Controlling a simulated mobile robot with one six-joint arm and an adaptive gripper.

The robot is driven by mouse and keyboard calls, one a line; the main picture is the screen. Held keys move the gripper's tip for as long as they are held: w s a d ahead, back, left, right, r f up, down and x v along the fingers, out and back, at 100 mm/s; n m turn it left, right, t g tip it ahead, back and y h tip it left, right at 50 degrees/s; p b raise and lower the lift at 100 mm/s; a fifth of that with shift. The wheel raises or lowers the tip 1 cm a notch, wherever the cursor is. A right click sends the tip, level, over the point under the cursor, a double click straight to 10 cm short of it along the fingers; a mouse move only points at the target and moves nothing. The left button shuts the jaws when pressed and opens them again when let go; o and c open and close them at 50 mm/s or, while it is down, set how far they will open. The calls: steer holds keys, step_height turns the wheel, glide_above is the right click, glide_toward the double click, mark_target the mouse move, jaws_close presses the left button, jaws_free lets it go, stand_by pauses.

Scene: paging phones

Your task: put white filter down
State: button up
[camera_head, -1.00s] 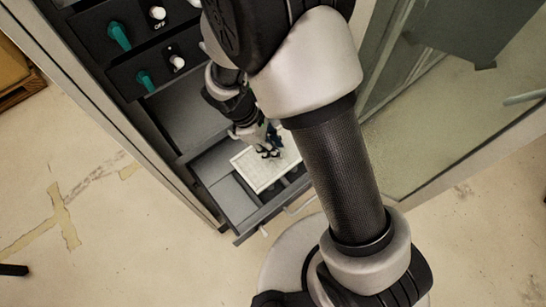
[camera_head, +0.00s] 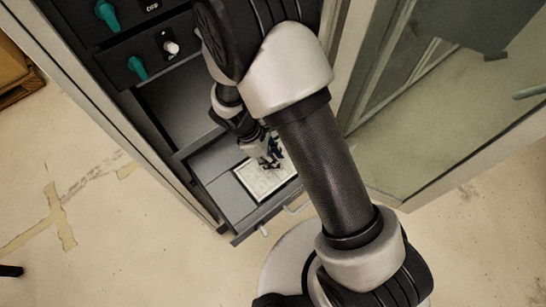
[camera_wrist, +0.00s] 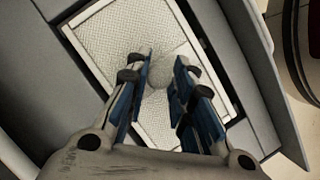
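The white filter (camera_wrist: 112,40) is a flat, pale, finely meshed rectangle with a light rim. In the head view the filter (camera_head: 262,183) lies within the open grey drawer (camera_head: 212,186), roughly level with its walls. My gripper (camera_wrist: 161,70) is over the filter's middle, its two blue-sided fingers pointing down at it. The fingertips stand on both sides of a pale raised piece at the filter's middle and seem closed on it, with a gap between them the width of that piece. The filter's underside and any contact below it are hidden.
Dark panels with teal knobs (camera_head: 138,68) and a white knob (camera_head: 170,47) are above the drawer. A glass door (camera_head: 420,130) stands open to the right. The floor (camera_head: 120,230) in front is clear.

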steer(key=o, duration=0.4)
steer(key=shift+o, duration=0.2)
steer(key=p+v, duration=0.3)
steer(key=v, duration=0.4)
steer(key=shift+r, duration=0.45)
steer(key=shift+s+f, duration=0.1)
stand_by(0.3)
